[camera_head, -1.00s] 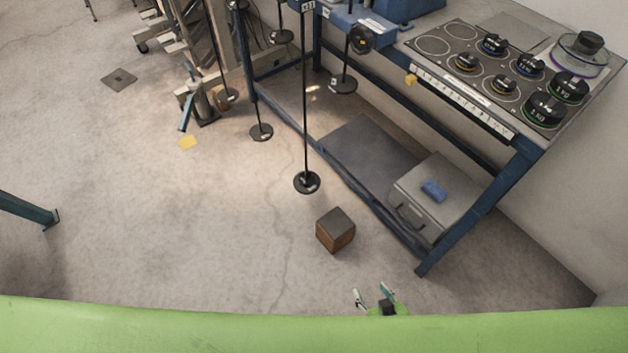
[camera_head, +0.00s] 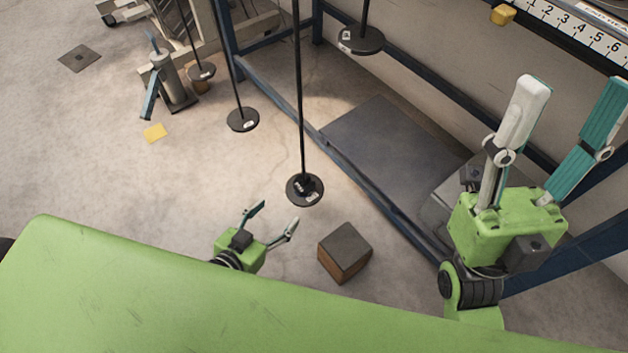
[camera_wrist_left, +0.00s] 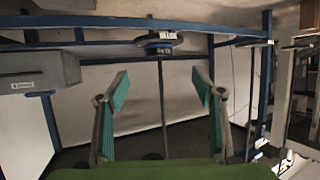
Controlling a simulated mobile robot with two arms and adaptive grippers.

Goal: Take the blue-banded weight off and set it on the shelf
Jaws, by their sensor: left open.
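The blue-banded weight (camera_wrist_left: 158,50) shows in the left wrist view, which appears upside down. It sits on a hanger's round plate (camera_wrist_left: 162,35), around the rod. In the head view, a small dark weight lies on the nearest hanger plate (camera_head: 305,189); its band colour cannot be made out there. My left gripper (camera_head: 278,213) is open and empty, short of this hanger and lower left of it. Its spread fingers also show in the wrist view (camera_wrist_left: 160,85), either side of the rod. My right gripper (camera_head: 575,85) is open and empty. A grey lower shelf (camera_head: 375,135) lies behind the hanger.
Other hangers hang at the back (camera_head: 361,40) and left (camera_head: 242,120). A brown block (camera_head: 344,253) stands on the floor right of my left gripper. A blue frame rail (camera_head: 345,172) edges the shelf. My right gripper partly hides a grey case (camera_head: 440,205).

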